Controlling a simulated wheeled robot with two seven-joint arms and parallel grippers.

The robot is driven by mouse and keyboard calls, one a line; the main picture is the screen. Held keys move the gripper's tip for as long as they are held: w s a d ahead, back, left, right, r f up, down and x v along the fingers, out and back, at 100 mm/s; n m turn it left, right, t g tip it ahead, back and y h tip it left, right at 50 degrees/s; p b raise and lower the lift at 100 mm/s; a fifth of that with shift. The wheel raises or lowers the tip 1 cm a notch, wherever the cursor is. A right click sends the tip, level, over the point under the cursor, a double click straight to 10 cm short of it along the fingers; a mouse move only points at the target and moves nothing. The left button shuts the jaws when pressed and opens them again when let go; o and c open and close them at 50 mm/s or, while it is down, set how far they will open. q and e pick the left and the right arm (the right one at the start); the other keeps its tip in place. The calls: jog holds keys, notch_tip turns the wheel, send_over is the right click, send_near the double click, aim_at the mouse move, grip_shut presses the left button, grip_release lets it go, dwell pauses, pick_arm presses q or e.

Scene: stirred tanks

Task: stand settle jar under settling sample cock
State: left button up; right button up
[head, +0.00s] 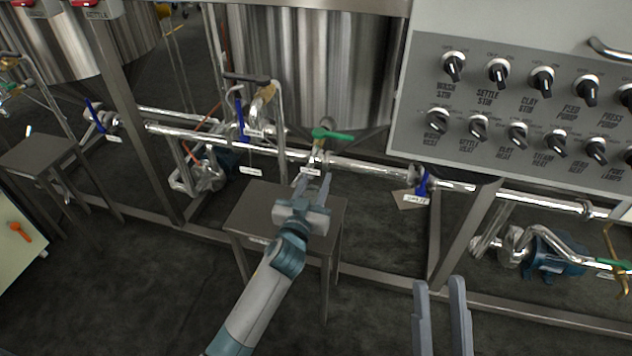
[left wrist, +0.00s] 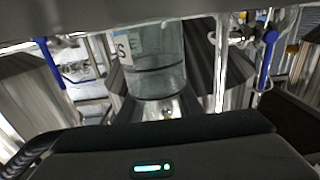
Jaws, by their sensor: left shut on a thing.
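In the left wrist view a clear glass jar (left wrist: 157,75) with a white label, part of it reading S, stands between the fingers of my left gripper. In the head view my left gripper (head: 312,185) is shut on it above the small steel stand (head: 245,213); the jar is hard to make out there. I cannot tell whether the jar touches the stand. My right gripper (head: 440,283) is at the bottom, its fingers apart and empty.
A horizontal steel pipe (head: 375,166) and a frame rail run behind the stand. A blue-handled valve (head: 422,182) is to the right. A control panel (head: 520,100) fills the upper right. Another steel stand (head: 38,152) is at the far left. The floor in front is clear.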

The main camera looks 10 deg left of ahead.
pick_arm(q)
jog(key=shift+f, duration=0.15)
jog(key=o, duration=1.2)
pick_arm(e)
jog(key=shift+d+r, duration=0.1)
jog(key=shift+r, duration=0.05)
pick_arm(q)
jog(key=shift+s, duration=0.1)
jog(key=shift+s, duration=0.3)
jog(key=s, duration=0.5)
jog(key=s+p, duration=0.1)
jog(key=s, duration=0.3)
jog(key=shift+s+a+p, duration=0.2)
jog(key=shift+s+p, duration=0.1)
jog(key=shift+s, duration=0.1)
jog(key=shift+s+r, duration=0.2)
jog(key=shift+s, duration=0.45)
pick_arm(e)
jog(key=f+g, duration=0.1)
jog(key=a+f+g, duration=0.1)
jog(key=f, duration=0.2)
jog(key=shift+w+a+f+g, duration=0.1)
jog(key=shift+w+a+g, duration=0.2)
jog(key=shift+a+g, duration=0.1)
